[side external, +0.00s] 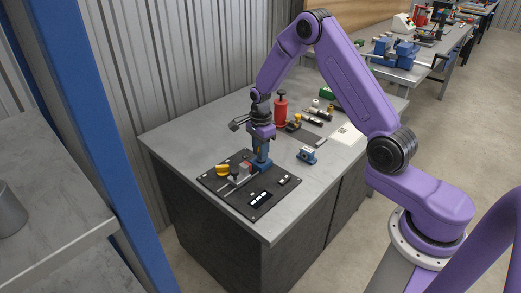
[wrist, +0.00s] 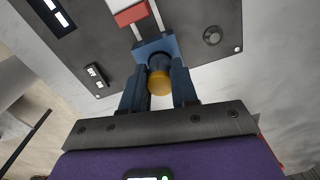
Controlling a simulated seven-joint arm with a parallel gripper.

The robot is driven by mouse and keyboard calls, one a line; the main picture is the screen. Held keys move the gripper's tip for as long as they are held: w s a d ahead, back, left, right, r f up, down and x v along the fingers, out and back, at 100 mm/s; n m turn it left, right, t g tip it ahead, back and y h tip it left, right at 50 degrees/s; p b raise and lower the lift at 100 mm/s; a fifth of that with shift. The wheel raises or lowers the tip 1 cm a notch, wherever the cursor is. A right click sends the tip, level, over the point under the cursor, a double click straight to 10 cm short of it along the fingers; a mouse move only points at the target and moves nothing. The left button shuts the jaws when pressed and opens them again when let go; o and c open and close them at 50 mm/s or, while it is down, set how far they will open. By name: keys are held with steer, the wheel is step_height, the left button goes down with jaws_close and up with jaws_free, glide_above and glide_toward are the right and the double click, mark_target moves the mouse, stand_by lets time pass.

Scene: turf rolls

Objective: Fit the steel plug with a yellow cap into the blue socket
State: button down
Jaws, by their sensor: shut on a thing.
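The plug shows in the wrist view as a yellow cap (wrist: 159,84) with a darker body beyond it, between my two fingers. My gripper (wrist: 159,90) is shut on it, one finger on each side. In the side external view my gripper (side external: 262,155) points down over the blue socket (side external: 263,167) on the black panel, and the plug is mostly hidden by the fingers. In the wrist view the blue socket (wrist: 146,48) lies right beyond the plug's far end. I cannot tell how far the plug is in it.
The black panel (side external: 225,186) carries a red block (side external: 245,166), a yellow knob (side external: 222,170) and white-marked parts. A small blue fixture (side external: 307,155) stands to the right on the grey bench (side external: 185,135). A red bottle (side external: 281,112) and small tools stand behind. The bench's left side is clear.

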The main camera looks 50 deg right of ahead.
steer(key=shift+f, duration=0.2)
steer(key=c, duration=0.9)
jaws_free()
steer(key=shift+o, duration=0.2)
steer(key=shift+r, duration=0.15)
step_height(320, 180, up, 12)
steer(key=s+a+r+n, duration=0.3)
steer(key=s+a+n, duration=0.2)
steer(key=a+n, duration=0.2)
steer(key=s+a+r+n, duration=0.1)
steer(key=s+a+n, duration=0.2)
steer(key=s+n, duration=0.55)
steer(key=s+a+r+n, duration=0.2)
steer(key=s+a+n, duration=0.1)
steer(key=s+n, duration=0.6)
steer(key=s+d+n, duration=0.2)
steer(key=s+n, duration=0.6)
steer(key=s, duration=0.5)
steer(key=shift+s+d+f, duration=0.15)
steer(key=shift+d+f, duration=0.05)
steer(key=shift+f, duration=0.05)
